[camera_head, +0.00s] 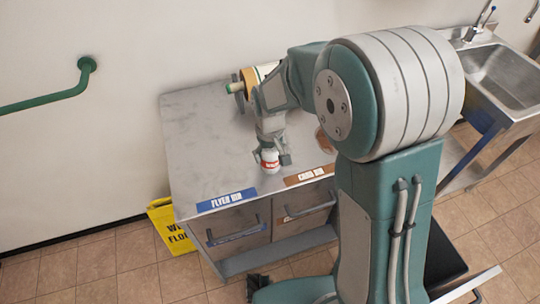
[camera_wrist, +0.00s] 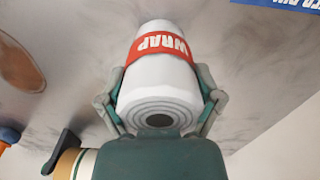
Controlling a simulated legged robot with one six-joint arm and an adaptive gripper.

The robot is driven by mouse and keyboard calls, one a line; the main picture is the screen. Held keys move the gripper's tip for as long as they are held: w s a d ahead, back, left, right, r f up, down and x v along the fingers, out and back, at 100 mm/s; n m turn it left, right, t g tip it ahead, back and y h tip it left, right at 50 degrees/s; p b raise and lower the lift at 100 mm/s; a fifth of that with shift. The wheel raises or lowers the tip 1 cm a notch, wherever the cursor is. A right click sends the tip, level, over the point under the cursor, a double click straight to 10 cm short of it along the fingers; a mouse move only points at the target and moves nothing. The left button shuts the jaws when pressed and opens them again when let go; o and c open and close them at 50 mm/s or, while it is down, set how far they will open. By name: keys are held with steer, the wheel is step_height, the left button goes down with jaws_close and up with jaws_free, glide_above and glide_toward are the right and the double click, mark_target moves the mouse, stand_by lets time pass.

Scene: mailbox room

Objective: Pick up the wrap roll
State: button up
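The wrap roll (camera_wrist: 158,85) is a white cylinder with a red band marked "WRAP". In the head view the wrap roll (camera_head: 270,161) stands on the metal table (camera_head: 200,150) near its front edge. In the wrist view my gripper (camera_wrist: 160,105) has one finger on each side of the roll's near end. Both fingers lie close against its sides; firm contact on both cannot be made out for certain. In the head view my gripper (camera_head: 270,155) is down at the roll, partly covering it.
A blue "FLYER BIN" label (camera_head: 227,200) and a brown "CARD BIN" label (camera_head: 309,175) lie along the front edge above drawers. A green and tan rolled object (camera_head: 248,83) is at the back. A sink (camera_head: 505,75) stands right, a yellow floor sign (camera_head: 170,226) left. The table's left side is clear.

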stand_by(0.3)
steer(key=shift+r, duration=0.25)
steer(key=shift+c, duration=0.7)
step_height(320, 180, up, 2)
steer(key=shift+r, duration=0.1)
steer(key=shift+c, duration=0.6)
steer(key=s+r, duration=1)
steer(key=s, duration=0.4)
